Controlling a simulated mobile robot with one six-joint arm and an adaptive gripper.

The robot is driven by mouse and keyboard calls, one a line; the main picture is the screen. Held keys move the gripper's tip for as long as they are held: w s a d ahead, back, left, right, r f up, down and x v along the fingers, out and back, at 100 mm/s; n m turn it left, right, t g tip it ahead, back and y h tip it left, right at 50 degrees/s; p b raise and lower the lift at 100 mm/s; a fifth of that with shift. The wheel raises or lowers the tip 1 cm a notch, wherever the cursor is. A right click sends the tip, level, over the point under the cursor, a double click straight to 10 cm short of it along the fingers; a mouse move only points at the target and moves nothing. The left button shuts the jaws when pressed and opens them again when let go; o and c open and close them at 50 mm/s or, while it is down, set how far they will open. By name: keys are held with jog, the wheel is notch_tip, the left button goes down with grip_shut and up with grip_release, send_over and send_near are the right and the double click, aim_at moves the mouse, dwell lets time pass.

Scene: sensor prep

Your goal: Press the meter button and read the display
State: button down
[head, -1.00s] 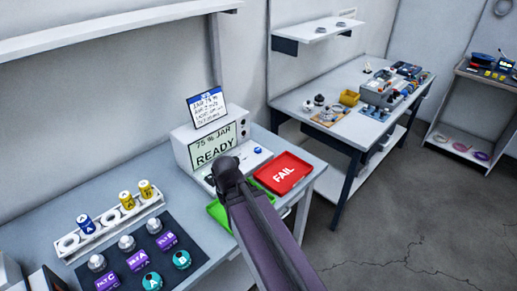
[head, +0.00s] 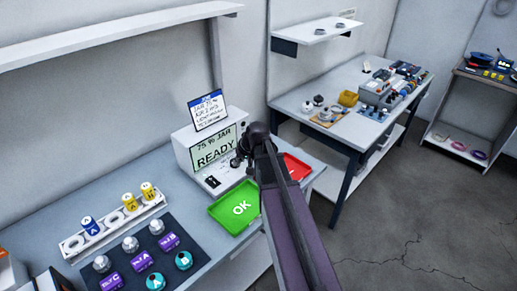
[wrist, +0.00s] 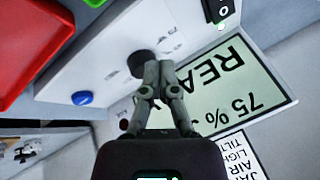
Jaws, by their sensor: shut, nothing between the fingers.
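The white meter (head: 182,150) stands on the bench against the wall. Its display (head: 214,148) reads "75 % JAR READY", and the display also shows upside down in the wrist view (wrist: 228,98). The blue button (wrist: 83,98) is on the meter's face in the wrist view; my arm hides it in the head view. My gripper (wrist: 158,68) is shut and empty in front of the meter's face, its fingertips beside a dark round opening (wrist: 141,62). The button is to the left of the fingers in the wrist view, apart from them.
A green OK tray (head: 222,210) and a red FAIL tray (head: 297,167) lie before the meter, the red one partly behind my arm. A note card (head: 208,112) stands on the meter. A jar rack (head: 75,247) and dark mat (head: 200,262) with labelled items are at left.

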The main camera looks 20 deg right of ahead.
jog(key=w+d+r+m+t+p, duration=0.1)
jog(key=w+d+r+m+t, duration=0.1)
jog(key=w+d+r, duration=0.3)
jog(key=w+d+t, duration=0.1)
jog(key=w+d, duration=0.3)
jog(key=d, duration=0.4)
jog(key=shift+r+t+p, duration=0.3)
jog(key=shift+r+t, duration=0.05)
jog(key=shift+t, duration=0.05)
jog(key=shift+f, duration=0.2)
notch_tip(320, 180, down, 8)
jog(key=b, duration=0.8)
jog(key=shift+f+b, duration=0.25)
jog(key=shift+b, duration=0.15)
dwell(0.4)
jog(key=shift+f+b, duration=0.4)
jog(key=shift+f+b, duration=0.45)
jog(key=shift+b, duration=0.05)
dwell(1.0)
jog(key=shift+r, duration=0.1)
jog(key=shift+r+p, duration=0.8)
jog(key=shift+p, duration=0.15)
